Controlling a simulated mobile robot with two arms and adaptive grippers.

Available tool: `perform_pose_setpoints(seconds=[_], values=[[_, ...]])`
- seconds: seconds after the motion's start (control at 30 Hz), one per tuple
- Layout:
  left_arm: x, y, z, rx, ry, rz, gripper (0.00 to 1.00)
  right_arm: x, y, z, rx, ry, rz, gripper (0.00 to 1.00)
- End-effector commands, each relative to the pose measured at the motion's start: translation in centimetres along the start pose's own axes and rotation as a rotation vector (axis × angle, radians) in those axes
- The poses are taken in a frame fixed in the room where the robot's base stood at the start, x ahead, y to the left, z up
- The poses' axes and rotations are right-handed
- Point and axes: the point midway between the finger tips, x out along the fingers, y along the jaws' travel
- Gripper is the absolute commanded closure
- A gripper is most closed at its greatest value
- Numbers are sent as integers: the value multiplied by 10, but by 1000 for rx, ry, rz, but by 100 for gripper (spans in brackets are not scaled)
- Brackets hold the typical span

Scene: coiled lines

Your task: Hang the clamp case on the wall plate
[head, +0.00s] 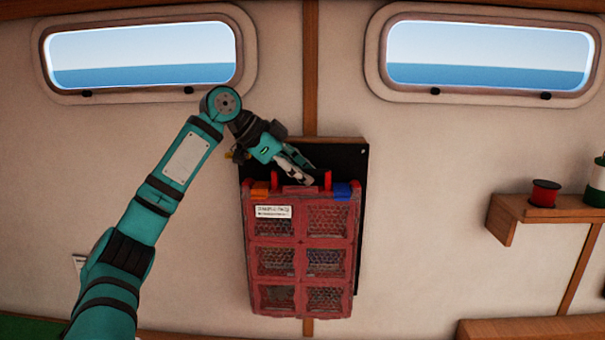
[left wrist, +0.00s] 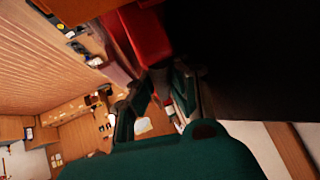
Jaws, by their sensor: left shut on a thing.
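The clamp case (head: 302,240) is red with mesh-fronted compartments, a white label, and an orange and a blue latch at its top corners. It hangs upright in front of the black wall plate (head: 350,165). My left gripper (head: 302,180) comes down from the upper left and is shut on the case's top handle. Two red upright prongs show at the case's top edge; whether they engage the case I cannot tell. In the left wrist view the red case (left wrist: 147,35) lies beyond the fingers, beside the dark plate (left wrist: 240,60). My right gripper is not in view.
Two windows (head: 140,55) are set in the wall above. A wooden shelf (head: 550,208) at the right carries a red spool (head: 544,193) and a green one. The wall between the case and the shelf is bare.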

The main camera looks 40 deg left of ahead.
Motion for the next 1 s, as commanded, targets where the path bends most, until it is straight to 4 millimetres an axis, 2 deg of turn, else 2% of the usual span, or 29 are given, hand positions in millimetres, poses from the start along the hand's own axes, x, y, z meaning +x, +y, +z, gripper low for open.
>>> perform_pose_setpoints(seconds=[0.3, 0.33, 0.53, 0.8, 0.87, 1.0], values=[[0, 0, 0, -1, 3, -1, 100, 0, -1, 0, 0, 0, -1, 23], [0, 0, 0, -1, 3, -1, 89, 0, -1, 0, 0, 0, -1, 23], [0, 0, 0, -1, 1, 0, 63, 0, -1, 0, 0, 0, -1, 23], [2, 0, 3, -4, -10, 5, 63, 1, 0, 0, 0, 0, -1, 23], [-3, 0, 3, -3, -8, 4, 63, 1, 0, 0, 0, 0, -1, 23], [-26, 0, 1, -3, -3, 1, 63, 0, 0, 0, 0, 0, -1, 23]])
